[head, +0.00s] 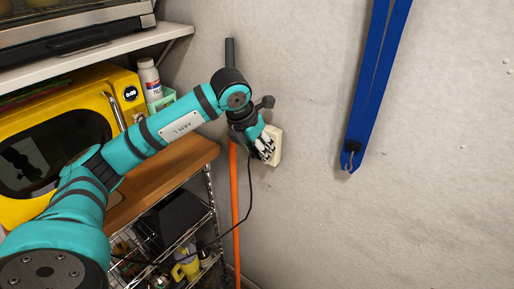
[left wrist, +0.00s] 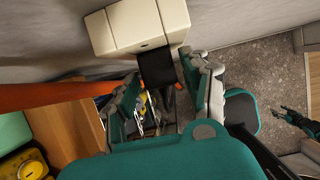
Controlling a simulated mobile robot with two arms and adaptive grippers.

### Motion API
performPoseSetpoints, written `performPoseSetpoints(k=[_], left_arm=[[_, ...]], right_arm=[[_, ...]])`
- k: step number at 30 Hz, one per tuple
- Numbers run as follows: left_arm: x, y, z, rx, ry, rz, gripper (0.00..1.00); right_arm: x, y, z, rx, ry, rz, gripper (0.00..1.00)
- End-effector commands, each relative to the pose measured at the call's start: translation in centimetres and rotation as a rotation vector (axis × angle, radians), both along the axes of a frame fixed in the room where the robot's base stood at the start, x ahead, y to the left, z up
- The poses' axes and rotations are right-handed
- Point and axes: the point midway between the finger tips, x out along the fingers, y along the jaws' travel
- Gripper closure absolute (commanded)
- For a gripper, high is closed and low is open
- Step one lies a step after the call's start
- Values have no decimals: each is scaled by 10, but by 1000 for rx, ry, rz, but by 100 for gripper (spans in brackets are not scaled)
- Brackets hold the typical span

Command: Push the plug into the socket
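The socket is a cream box (head: 274,148) on the grey wall, and it fills the top of the left wrist view (left wrist: 139,24). The black plug (left wrist: 157,68) is up against the socket's face; how deep it sits cannot be seen. My left gripper (head: 265,146) is at the socket. A black cable (head: 249,200) hangs below. My right gripper (left wrist: 290,117) shows small and far off at the right edge; its fingers are too small to judge.
An orange pole (head: 235,210) stands just left of the socket. A yellow microwave (head: 70,140) sits on a wooden top (head: 165,170) above a wire rack. A blue strap-like piece (head: 377,85) hangs right of the socket. The wall between is bare.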

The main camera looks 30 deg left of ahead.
Motion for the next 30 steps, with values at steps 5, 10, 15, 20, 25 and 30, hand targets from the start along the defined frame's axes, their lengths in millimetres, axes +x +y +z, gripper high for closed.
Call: performPoseSetpoints(k=[5,10,15,20,25,30], left_arm=[[0,0,0,0,0,0,39],[0,0,0,0,0,0,39],[-5,0,14,-1,-4,-1,39],[-17,2,44,1,-6,-1,39],[-32,3,78,1,-6,-1,39],[-42,3,100,-1,-3,0,39]], right_arm=[[0,0,0,0,0,0,49],[1,1,0,2,-1,-1,49],[1,1,0,2,-1,-1,49],[0,1,0,1,-1,-1,49],[0,1,0,1,0,-1,49],[0,1,0,1,0,-1,49]])
